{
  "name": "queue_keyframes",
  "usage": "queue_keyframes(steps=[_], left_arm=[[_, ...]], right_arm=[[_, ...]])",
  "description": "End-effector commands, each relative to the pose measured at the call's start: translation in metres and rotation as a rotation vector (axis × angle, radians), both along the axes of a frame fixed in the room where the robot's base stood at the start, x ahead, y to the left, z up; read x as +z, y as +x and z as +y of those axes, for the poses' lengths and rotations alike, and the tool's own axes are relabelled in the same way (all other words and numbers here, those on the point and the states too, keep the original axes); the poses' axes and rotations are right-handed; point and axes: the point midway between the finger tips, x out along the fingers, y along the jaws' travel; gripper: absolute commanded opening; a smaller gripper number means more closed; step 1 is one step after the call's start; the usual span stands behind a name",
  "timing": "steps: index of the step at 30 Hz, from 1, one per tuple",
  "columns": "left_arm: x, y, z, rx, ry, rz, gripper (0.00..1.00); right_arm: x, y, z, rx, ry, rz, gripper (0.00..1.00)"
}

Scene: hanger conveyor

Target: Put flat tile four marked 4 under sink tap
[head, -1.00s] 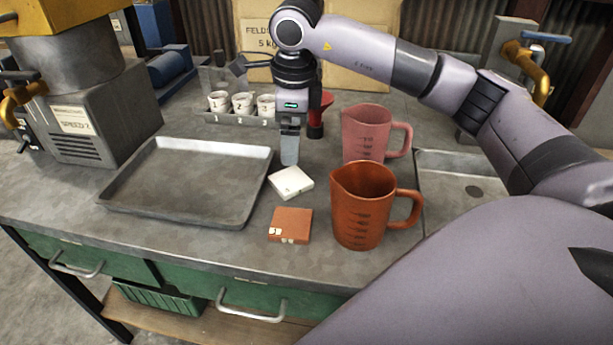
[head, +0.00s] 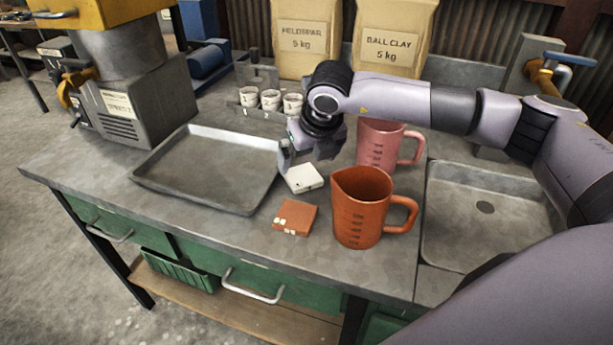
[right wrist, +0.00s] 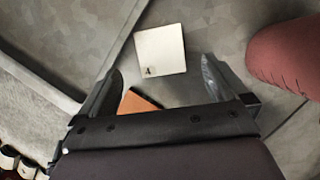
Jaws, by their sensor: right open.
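A flat white tile (head: 306,179) lies on the bench between the metal tray and the jugs. In the right wrist view the white tile (right wrist: 161,49) shows a small dark mark at one corner that looks like a 4. My right gripper (head: 303,158) is tilted just above and behind it, open and empty. In the wrist view the two fingers (right wrist: 162,70) stand apart on either side of the tile's near part. The sink (head: 490,228) is at the right, with a brass tap with a blue handle (head: 545,76) at its back. My left gripper is not in view.
An orange-brown tile (head: 295,217) lies in front of the white one. An orange jug (head: 362,207) and a pink jug (head: 379,146) stand close on the right, towards the sink. An empty metal tray (head: 160,187) is at left; several small cups (head: 270,99) stand behind.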

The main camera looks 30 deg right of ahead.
Motion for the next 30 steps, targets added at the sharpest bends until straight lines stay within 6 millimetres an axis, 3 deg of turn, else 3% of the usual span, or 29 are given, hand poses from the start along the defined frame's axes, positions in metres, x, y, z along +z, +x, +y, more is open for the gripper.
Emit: queue_keyframes(steps=[10, 20, 21, 26, 30], left_arm=[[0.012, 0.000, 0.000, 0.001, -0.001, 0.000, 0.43], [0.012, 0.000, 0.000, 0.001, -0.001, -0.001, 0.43], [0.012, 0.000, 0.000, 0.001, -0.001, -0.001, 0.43], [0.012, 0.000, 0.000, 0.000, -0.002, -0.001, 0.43], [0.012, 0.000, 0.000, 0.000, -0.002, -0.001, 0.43]], right_arm=[[-0.045, 0.013, -0.001, 0.001, -0.001, 0.003, 1.00], [-0.055, 0.017, -0.002, 0.001, -0.002, 0.001, 1.00], [-0.055, 0.017, -0.002, 0.001, -0.002, 0.001, 0.97], [-0.055, 0.017, -0.002, 0.001, -0.002, 0.001, 0.45], [-0.054, 0.018, -0.002, 0.001, 0.000, 0.000, 0.34]])
